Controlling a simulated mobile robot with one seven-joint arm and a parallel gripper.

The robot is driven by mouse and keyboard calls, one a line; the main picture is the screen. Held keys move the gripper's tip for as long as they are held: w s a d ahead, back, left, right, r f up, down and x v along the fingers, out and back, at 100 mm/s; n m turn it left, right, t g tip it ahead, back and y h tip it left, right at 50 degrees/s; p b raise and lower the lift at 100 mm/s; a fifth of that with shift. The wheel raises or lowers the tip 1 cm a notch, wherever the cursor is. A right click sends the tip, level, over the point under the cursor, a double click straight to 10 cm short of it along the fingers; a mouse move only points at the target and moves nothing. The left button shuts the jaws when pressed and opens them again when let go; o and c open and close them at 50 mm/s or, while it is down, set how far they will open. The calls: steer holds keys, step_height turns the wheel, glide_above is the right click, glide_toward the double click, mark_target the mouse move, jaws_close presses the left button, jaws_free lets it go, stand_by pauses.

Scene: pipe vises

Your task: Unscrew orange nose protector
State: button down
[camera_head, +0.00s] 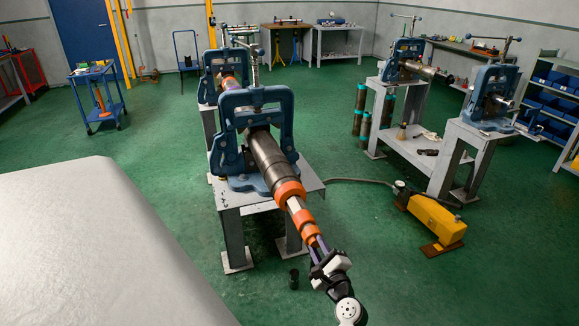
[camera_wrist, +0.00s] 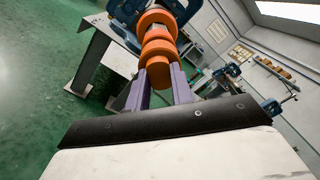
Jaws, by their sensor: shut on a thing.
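The orange nose protector (camera_head: 307,227) sits at the near end of a dark pipe (camera_head: 267,158). The pipe is clamped in a blue vise (camera_head: 255,118) on a grey stand. A short pale section shows between the protector and a wider orange ring (camera_head: 289,191). My gripper (camera_head: 319,249) is shut on the near end of the protector, in line with the pipe. In the wrist view, the purple fingers (camera_wrist: 160,88) of my gripper lie on both sides of the protector's near orange part (camera_wrist: 159,71). The threads are not visible.
A yellow pump (camera_head: 436,220) with a hose lies on the floor at right. More vises (camera_head: 405,60) are at back right. A large grey surface (camera_head: 90,245) fills the lower left.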

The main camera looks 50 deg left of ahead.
steer(key=shift+f+n+b, duration=0.15)
steer(key=shift+n+b, duration=0.35)
steer(key=shift+b, duration=0.2)
steer(key=shift+n+b, duration=0.9)
steer(key=n+b, duration=0.5)
steer(key=shift+n+g+b, duration=0.3)
steer(key=shift+n+b, duration=0.1)
steer(key=n+b, duration=0.4)
steer(key=b, duration=0.1)
steer(key=shift+n, duration=0.3)
steer(key=shift+r+n+b, duration=0.25)
steer(key=shift+n+b, duration=0.4)
steer(key=shift+n, duration=0.25)
